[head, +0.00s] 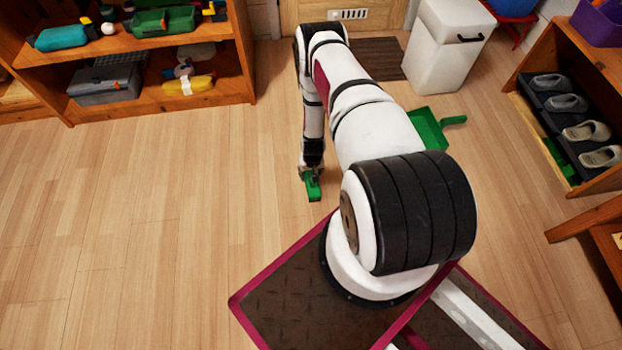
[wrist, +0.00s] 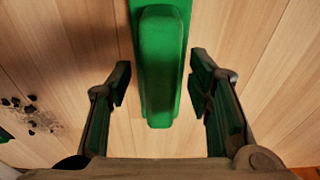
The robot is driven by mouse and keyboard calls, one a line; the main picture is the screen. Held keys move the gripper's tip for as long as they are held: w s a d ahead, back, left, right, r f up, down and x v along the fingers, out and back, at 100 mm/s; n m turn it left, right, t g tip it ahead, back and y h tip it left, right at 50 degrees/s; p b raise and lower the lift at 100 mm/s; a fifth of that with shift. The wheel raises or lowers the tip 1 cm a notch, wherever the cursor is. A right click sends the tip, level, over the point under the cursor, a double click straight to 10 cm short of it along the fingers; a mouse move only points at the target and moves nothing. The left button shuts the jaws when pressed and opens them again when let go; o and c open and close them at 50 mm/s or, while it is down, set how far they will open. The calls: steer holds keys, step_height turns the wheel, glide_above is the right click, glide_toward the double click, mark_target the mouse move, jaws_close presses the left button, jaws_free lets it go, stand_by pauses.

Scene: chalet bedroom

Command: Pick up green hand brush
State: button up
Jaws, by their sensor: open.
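The green hand brush (head: 314,190) lies on the wooden floor below the end of my arm in the head view. In the wrist view its long green body (wrist: 160,70) runs from the top edge down between my fingers. My gripper (wrist: 163,88) is open, with one finger on each side of the brush and a gap on both sides. In the head view my gripper (head: 312,172) is right over the brush and hides part of it.
A green dustpan (head: 430,128) lies on the floor, partly behind my arm. Dark crumbs (wrist: 30,115) lie left of the brush. A white bin (head: 446,50) stands at the back, a shoe rack (head: 545,125) at right, wooden shelves (head: 245,60) at left. The left floor is clear.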

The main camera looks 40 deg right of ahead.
steer(key=shift+c, duration=0.6)
jaws_close()
steer(key=shift+r, duration=0.15)
